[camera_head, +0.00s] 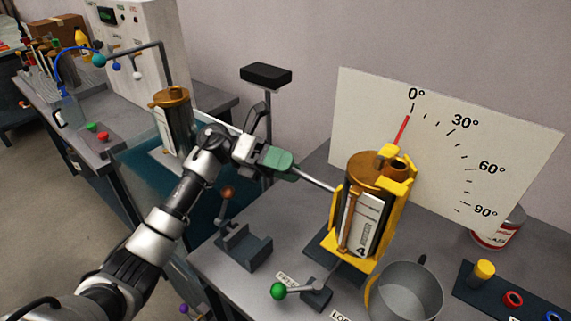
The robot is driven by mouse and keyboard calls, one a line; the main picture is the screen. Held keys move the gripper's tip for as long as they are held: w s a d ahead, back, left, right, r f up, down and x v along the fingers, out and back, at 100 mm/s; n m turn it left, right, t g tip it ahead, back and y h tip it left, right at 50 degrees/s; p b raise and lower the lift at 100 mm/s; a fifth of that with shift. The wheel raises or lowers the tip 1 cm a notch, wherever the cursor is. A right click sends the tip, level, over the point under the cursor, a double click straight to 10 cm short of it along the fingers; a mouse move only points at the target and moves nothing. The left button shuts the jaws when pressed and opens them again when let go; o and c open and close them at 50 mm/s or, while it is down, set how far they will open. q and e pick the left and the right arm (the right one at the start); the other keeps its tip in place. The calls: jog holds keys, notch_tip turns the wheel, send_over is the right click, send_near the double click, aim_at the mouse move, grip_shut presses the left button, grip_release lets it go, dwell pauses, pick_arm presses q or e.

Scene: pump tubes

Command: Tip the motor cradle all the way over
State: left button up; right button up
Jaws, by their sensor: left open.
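The yellow motor cradle (397,205) stands upright on the grey bench, holding a copper-topped cylinder (375,172) marked 4. Its red pointer (402,131) is at about 0° on the white angle board (500,142). A metal rod with a green grip (278,159) sticks out from the cradle's left side. My left gripper (262,145) is open at the outer end of the green grip. Whether its fingers touch the grip cannot be told. My right gripper is out of view.
A green-knobbed lever (278,290) and a dark metal bracket (243,247) are at the front left. A can (497,232) stands behind right, and a dark rack (505,291) lies at the right.

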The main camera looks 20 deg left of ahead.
pick_arm(q)
grip_shut()
jog(key=shift+r, duration=0.1)
